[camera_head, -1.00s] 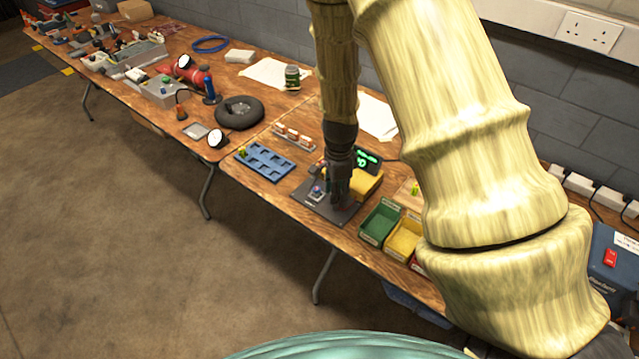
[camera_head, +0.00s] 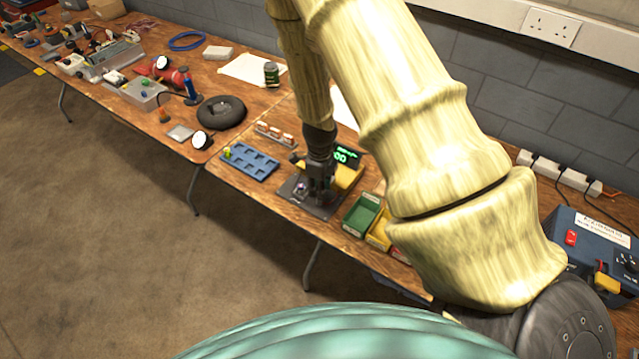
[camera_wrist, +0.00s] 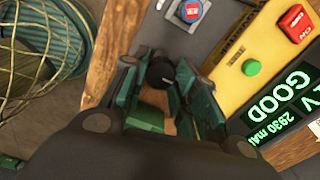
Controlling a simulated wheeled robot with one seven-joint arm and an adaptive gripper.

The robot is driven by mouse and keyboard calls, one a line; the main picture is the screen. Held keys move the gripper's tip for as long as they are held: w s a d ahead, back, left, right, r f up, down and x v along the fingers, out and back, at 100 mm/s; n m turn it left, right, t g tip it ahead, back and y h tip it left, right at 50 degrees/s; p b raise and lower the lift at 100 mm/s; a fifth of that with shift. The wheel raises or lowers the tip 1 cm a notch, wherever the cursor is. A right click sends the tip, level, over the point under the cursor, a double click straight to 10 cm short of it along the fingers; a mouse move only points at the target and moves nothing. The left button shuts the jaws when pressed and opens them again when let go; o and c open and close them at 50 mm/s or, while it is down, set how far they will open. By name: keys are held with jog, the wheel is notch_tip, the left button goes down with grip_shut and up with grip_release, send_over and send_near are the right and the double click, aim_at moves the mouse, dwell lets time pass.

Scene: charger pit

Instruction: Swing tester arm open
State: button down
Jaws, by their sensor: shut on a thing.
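The tester has a yellow body (camera_wrist: 240,60) with a green-lit display (camera_wrist: 288,92) reading "GOOD" and "2930 mAh". It also shows in the head view as a yellow box (camera_head: 348,176) beside its dark baseplate (camera_head: 292,190). A small blue block with a red label (camera_wrist: 192,12) sits on the grey plate in the wrist view. My gripper (camera_wrist: 160,80) is shut on a round black knob (camera_wrist: 159,75), which appears to be the tester arm's handle. The rest of the tester arm is mostly hidden. In the head view my gripper (camera_head: 320,190) is low over the baseplate.
A green bin (camera_head: 361,215) and a yellow bin (camera_head: 380,234) stand right of the tester. A blue tray (camera_head: 250,162) lies to its left. The bench's front edge is near.

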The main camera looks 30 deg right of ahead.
dwell(0.3)
jog(key=c, duration=1.1)
grip_release()
jog(key=shift+d, duration=0.1)
jog(key=shift+r, duration=0.1)
notch_tip(320, 180, up, 12)
jog(key=shift+f, duration=0.2)
